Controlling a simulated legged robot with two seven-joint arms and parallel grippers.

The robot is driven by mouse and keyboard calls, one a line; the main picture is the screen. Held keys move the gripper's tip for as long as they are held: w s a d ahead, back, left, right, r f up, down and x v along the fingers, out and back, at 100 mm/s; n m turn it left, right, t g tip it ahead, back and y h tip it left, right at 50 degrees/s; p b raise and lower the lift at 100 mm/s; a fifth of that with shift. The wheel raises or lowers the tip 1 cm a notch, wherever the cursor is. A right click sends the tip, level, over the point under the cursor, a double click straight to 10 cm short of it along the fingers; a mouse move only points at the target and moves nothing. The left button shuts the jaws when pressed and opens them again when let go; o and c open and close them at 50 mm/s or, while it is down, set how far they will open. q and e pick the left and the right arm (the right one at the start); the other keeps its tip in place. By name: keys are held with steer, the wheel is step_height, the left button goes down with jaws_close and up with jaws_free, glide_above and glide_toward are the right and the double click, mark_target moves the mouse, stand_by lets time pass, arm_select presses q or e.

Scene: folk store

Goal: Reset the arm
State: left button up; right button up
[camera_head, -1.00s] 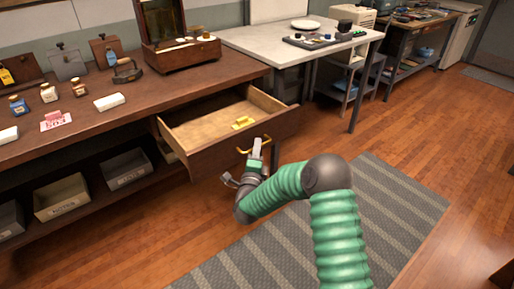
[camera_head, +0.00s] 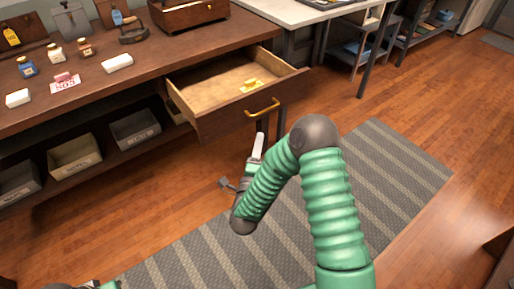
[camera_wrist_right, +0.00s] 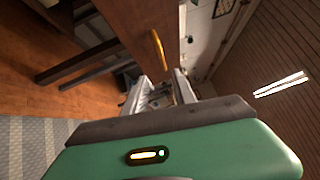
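My right gripper (camera_head: 258,146) is in front of the open drawer (camera_head: 205,124), below and left of its yellow handle (camera_head: 262,108), and apart from it. In the right wrist view the two fingers of this gripper (camera_wrist_right: 157,92) stand apart with nothing held between them, and the handle (camera_wrist_right: 157,48) shows beyond them. My right arm (camera_head: 330,205) is bent, with the elbow raised. Only a small piece of my left arm (camera_head: 108,285) shows at the bottom left edge; its gripper is not seen.
The drawer holds a small yellow item (camera_head: 251,85). The wooden counter (camera_head: 135,80) carries bottles, white blocks and an iron (camera_head: 133,35). Bins (camera_head: 75,158) sit on the shelf below. A striped rug (camera_head: 390,170) and open floor (camera_head: 420,100) lie to the right.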

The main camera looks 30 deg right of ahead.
steer(key=v, duration=0.2)
steer(key=shift+s+a, duration=0.15)
steer(key=shift+s, duration=0.05)
steer(key=w+a+f+n+g+y, duration=0.25)
steer(key=a+f+n+y, duration=0.25)
steer(key=a+n+y, duration=0.85)
steer(key=s+d+n+g, duration=0.3)
steer(key=s+n+g, duration=0.9)
steer(key=s, duration=0.8)
step_height(320, 180, up, 24)
steer(key=n+t+p, duration=0.2)
steer(key=p, duration=2.4)
steer(key=shift+r+h, duration=0.2)
steer(key=shift+h, duration=0.15)
